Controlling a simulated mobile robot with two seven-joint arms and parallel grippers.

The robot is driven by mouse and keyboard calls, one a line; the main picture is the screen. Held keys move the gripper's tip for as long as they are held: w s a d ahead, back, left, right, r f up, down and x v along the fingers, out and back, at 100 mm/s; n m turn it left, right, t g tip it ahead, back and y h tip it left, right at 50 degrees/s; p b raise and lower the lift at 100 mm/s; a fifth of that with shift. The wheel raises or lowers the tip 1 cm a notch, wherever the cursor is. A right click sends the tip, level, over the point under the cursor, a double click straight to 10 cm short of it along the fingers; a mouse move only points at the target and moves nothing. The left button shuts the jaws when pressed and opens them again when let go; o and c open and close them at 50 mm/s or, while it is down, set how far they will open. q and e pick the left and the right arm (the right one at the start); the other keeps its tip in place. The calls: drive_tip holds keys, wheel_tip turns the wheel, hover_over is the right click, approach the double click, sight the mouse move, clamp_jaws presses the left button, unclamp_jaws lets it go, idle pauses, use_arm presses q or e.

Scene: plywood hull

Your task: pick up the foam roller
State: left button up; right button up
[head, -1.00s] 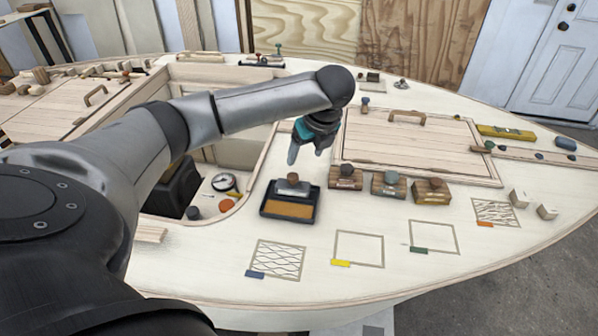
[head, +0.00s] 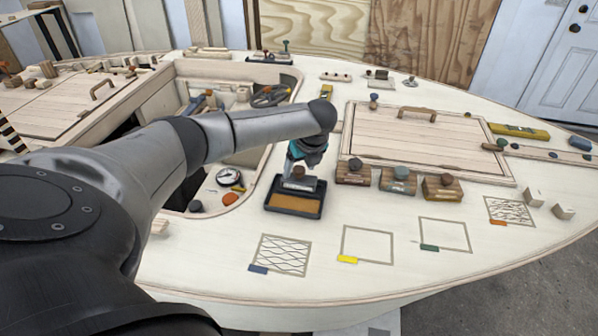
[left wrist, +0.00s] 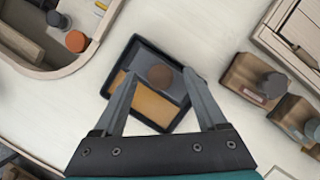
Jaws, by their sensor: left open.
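A black tray (head: 294,209) with an orange-brown pad lies on the pale deck. My left gripper (head: 303,167) is open, pointing down just above the knob. I cannot tell whether the fingertips are level with the knob. My right gripper is not in view.
Wooden blocks with knobs (head: 397,181) stand in a row right of the tray, before a raised hatch (head: 415,137). A recessed well with a gauge (head: 228,177) lies left.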

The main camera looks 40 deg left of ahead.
use_arm(q)
drive_tip(key=shift+f, duration=0.15)
clamp_jaws()
idle(0.5)
idle(0.9)
